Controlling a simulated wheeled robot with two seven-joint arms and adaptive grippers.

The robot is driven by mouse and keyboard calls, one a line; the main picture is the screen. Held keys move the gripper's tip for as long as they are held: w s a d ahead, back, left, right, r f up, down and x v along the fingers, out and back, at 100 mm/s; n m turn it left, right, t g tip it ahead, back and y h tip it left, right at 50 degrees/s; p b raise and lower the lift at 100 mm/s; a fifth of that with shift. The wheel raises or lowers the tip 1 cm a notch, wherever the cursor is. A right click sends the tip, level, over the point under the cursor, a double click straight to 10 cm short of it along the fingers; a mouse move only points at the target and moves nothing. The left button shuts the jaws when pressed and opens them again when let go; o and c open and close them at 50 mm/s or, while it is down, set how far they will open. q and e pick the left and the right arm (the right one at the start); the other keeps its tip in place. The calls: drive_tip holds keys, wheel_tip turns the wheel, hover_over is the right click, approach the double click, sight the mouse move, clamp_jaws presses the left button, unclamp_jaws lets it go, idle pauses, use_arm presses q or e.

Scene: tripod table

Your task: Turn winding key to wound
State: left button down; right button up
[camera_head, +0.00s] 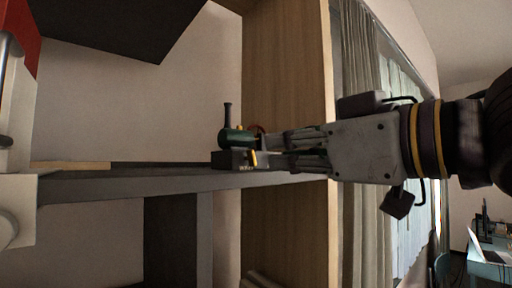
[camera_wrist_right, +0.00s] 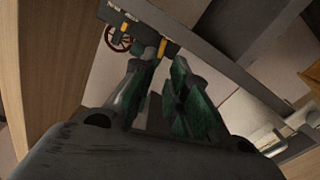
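A small toy engine with a green barrel (camera_head: 236,138), a black upright stack and a dark base stands on the shelf. A small yellow key-like piece (camera_head: 253,159) is at its right end; in the right wrist view a yellow piece (camera_wrist_right: 162,47) lies just beyond my fingertips. A second yellow piece (camera_wrist_right: 125,28) and a red spoked wheel (camera_wrist_right: 118,38) are beside it. Small lettering on the base is too blurred to read surely. My right gripper (camera_head: 272,150) reaches in from the right, fingers apart, nothing visibly held; it fills the right wrist view (camera_wrist_right: 163,75). My left gripper is not in view.
The grey shelf (camera_head: 130,184) runs left from the engine, largely bare. A wooden upright panel (camera_head: 285,60) stands close behind my right gripper. A white and red object (camera_head: 18,110) is at the left edge. A dark panel (camera_head: 115,25) hangs above.

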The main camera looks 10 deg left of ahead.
sight(253, 152)
drive_tip(key=shift+p+x, duration=0.7)
drive_tip(key=shift+x, duration=3.05)
clamp_jaws()
